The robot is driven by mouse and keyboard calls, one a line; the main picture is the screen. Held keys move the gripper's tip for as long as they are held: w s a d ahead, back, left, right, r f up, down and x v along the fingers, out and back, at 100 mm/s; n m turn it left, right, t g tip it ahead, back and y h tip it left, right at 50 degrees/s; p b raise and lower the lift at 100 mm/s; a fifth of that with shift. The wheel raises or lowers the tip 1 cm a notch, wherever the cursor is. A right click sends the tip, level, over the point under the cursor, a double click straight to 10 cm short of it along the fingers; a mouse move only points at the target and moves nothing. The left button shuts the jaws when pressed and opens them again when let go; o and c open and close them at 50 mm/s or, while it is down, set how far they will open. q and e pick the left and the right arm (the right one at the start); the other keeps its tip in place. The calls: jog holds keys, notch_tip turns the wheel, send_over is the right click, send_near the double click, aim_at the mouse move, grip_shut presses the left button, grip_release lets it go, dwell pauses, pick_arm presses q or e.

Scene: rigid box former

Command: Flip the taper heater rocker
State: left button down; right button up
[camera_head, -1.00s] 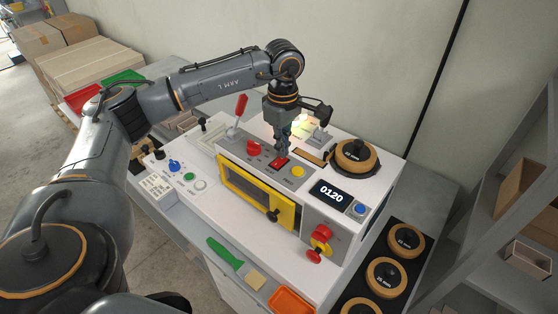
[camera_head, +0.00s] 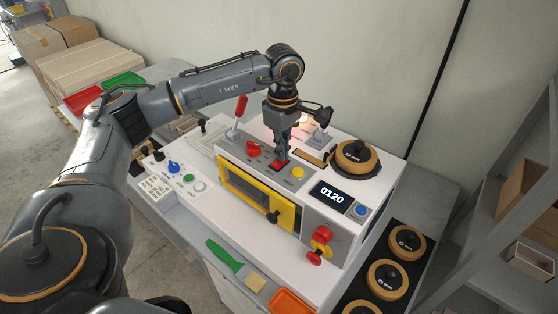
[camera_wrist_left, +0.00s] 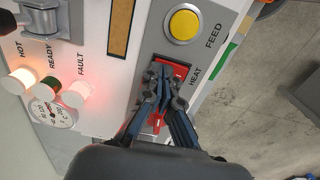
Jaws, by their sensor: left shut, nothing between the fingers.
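The red heater rocker (camera_head: 279,166) sits in the grey top panel of the white machine. In the left wrist view the rocker (camera_wrist_left: 179,71) is beside the label HEAT, in a dark frame, its middle hidden by my fingers. My left gripper (camera_head: 282,158) points down over it. Its fingertips (camera_wrist_left: 163,92) are shut together, empty, and at or just above the rocker; contact cannot be told. Which way the rocker is tilted is unclear. My right gripper is not in view.
A yellow FEED button (camera_wrist_left: 184,25) lies beside the rocker. In the wrist view, the HOT lamp (camera_wrist_left: 22,81) and FAULT lamp (camera_wrist_left: 76,94) glow.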

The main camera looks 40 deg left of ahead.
pick_arm(q)
jog(key=shift+r+p, duration=1.9)
jog(key=shift+r, duration=1.5)
